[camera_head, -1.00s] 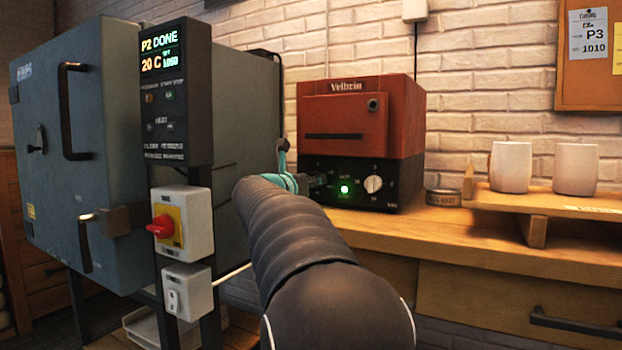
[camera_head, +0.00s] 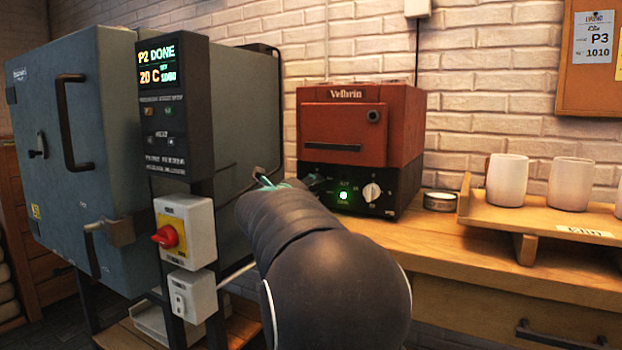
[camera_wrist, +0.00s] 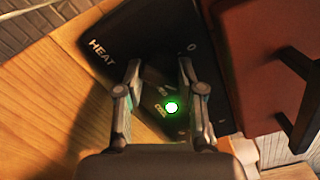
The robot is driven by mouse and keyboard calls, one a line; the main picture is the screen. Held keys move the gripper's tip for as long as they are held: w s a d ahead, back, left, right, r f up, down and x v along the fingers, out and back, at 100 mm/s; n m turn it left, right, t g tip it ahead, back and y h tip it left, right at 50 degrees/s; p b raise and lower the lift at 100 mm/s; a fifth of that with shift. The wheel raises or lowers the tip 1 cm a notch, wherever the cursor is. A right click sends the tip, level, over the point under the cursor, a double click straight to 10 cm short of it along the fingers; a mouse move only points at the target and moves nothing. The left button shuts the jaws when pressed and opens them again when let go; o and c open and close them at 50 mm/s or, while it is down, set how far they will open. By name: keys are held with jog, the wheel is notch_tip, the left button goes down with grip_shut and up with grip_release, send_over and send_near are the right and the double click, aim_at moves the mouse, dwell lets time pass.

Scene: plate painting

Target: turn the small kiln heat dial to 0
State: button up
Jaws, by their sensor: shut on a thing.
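The small red kiln (camera_head: 345,125) stands on the wooden bench, with a black control panel (camera_head: 394,196) below its body. My gripper (camera_wrist: 160,72) is at the left part of this panel, with a finger on each side of the heat dial (camera_wrist: 158,88). It is shut on this dark dial, which the fingers and shadow partly hide. The panel reads HEAT to the left in the wrist view, and a 0 mark shows at the upper right. I cannot tell clearly where the dial points. In the head view my arm hides most of the dial.
A green lamp (camera_head: 343,196) glows on the panel beside a white-faced knob (camera_head: 372,192). A small tin (camera_head: 440,201) and a wooden stand (camera_head: 480,221) with pale cups (camera_head: 507,181) are to the right. The large grey kiln (camera_head: 95,190) stands at the left.

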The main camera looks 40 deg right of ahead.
jog(key=n+p, duration=0.2)
jog(key=n, duration=0.3)
jog(key=shift+r+n+p, duration=0.1)
jog(key=shift+n+p, duration=0.2)
jog(key=shift+p, duration=0.05)
jog(key=n, duration=0.5)
jog(key=shift+n, duration=0.4)
jog(key=o, duration=1.1)
jog(key=shift+o, duration=0.2)
jog(key=v, duration=1.2)
